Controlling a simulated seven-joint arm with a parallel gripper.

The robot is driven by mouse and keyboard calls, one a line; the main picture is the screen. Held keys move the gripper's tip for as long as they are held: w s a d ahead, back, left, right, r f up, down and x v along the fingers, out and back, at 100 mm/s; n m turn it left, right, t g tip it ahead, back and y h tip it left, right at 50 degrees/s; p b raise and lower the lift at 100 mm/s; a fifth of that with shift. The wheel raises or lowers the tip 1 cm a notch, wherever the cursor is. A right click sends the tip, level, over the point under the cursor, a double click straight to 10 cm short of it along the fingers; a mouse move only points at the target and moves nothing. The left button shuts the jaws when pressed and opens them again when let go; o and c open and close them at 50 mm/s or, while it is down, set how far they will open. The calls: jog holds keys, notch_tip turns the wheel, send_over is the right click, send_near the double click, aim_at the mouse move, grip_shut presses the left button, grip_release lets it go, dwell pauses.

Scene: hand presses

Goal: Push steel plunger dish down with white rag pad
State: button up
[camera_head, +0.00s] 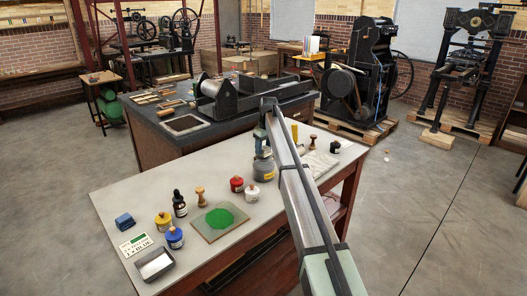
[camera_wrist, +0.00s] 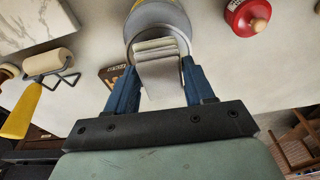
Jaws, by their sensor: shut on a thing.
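My gripper (camera_wrist: 156,78) has blue fingers, shut on the folded white rag pad (camera_wrist: 162,72). The steel plunger dish (camera_wrist: 128,32) is a round metallic rim around the pad's far end, on top of a grey can (camera_wrist: 158,12). In the head view the can (camera_head: 264,171), with a yellow label, stands upright on the table, and my gripper (camera_head: 262,150) is right above it. The pad covers most of the dish, and I cannot tell whether it presses on it.
A red jar (camera_wrist: 247,16) is right of the can in the wrist view. A brayer with a yellow handle (camera_wrist: 20,112) and a marble slab (camera_wrist: 30,22) lie to the left. In the head view, a green-inked slab (camera_head: 219,219) and several bottles stand on the table's left part.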

aim_at(263, 146)
jog(key=shift+r, duration=2.4)
